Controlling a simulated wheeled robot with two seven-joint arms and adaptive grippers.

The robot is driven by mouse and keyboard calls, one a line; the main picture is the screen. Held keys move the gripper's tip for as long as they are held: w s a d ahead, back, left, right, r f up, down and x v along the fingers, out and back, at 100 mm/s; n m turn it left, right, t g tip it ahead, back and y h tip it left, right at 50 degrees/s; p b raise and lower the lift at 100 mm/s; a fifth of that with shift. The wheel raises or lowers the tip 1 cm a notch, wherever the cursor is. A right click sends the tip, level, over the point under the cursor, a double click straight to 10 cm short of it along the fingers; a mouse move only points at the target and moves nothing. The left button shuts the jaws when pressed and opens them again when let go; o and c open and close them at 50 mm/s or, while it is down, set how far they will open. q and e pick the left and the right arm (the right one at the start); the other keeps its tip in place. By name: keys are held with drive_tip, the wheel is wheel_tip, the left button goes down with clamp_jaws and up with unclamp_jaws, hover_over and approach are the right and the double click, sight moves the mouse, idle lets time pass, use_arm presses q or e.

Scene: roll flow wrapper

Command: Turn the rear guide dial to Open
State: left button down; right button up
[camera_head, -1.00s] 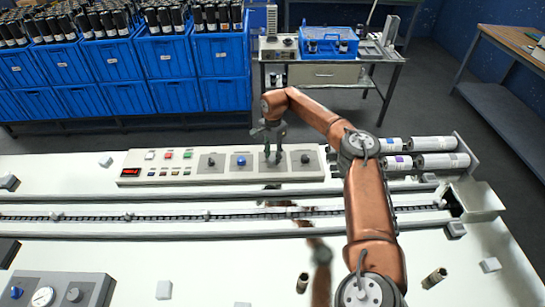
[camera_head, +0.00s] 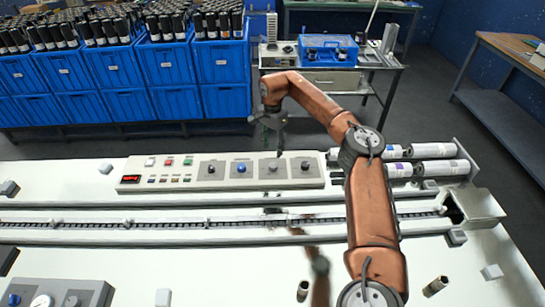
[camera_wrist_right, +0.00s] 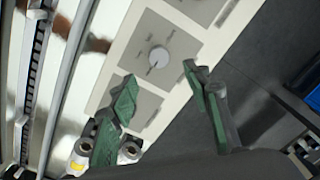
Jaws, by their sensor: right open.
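The long control panel (camera_head: 222,172) carries a row of dials on grey plates. The third dial from the left (camera_head: 272,167) is grey and stands free, apart from my gripper. My right gripper (camera_head: 273,128) hangs open and empty above and behind it. In the right wrist view, a round light dial (camera_wrist_right: 159,57) with a pointer mark lies beyond the gap between the open fingers (camera_wrist_right: 160,77); it appears to be the third one. Labels around it are too small to read. The left finger covers part of the neighbouring plate (camera_wrist_right: 147,103). My left gripper is out of view.
Other dials, one blue (camera_head: 240,168) and one at the panel's right end (camera_head: 305,165), flank it. Film rolls (camera_head: 432,151) lie to the right. A conveyor channel (camera_head: 160,224) runs in front. Blue crates (camera_head: 222,60) stand behind.

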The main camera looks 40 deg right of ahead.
drive_tip(key=shift+r, duration=1.45)
